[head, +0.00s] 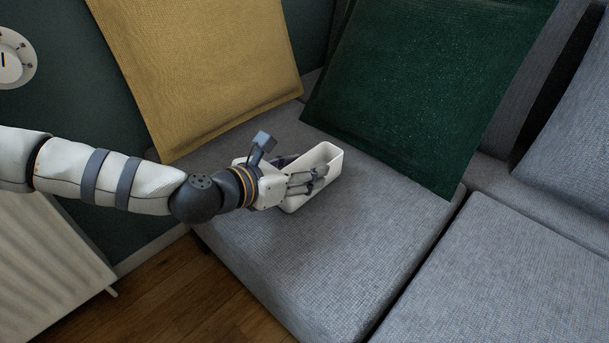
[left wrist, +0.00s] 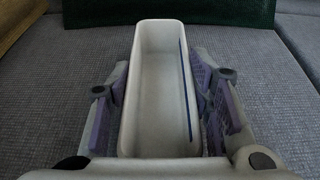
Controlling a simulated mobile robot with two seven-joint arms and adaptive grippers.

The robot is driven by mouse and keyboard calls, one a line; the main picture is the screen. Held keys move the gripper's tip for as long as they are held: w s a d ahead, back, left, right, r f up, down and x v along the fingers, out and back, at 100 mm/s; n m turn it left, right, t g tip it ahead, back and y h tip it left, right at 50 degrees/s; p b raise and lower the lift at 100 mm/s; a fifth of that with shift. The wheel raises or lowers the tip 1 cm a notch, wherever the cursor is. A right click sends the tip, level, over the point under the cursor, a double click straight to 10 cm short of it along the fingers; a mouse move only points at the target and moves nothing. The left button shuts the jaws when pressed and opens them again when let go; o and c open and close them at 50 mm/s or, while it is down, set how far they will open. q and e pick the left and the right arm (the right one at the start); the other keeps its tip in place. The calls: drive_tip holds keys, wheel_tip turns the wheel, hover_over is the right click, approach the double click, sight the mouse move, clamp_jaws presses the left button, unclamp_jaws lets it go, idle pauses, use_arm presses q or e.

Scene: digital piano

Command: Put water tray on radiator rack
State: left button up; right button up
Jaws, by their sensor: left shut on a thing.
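The water tray (head: 322,164) is a white, narrow, open-topped trough on the grey sofa seat in the head view. My left gripper (head: 308,181) is shut on it, with its fingers along the tray's sides. In the left wrist view the tray (left wrist: 160,92) is upright and looks empty, with a finger pad against each long side. I cannot tell whether the tray touches the seat. The radiator (head: 45,265) is white and ribbed at the lower left of the head view; no rack shows on the visible part. My right gripper is out of view.
A yellow cushion (head: 205,65) and a dark green cushion (head: 420,80) stand behind the tray. The grey seat (head: 330,255) is clear in front of it. Wooden floor (head: 185,300) lies between sofa and radiator. A round white clock (head: 12,62) hangs at the upper left.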

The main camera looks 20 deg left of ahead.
use_arm(q)
drive_tip(key=shift+f, duration=0.1)
drive_tip(key=shift+f, duration=0.2)
drive_tip(key=o, duration=1.4)
drive_tip(key=shift+c, duration=0.2)
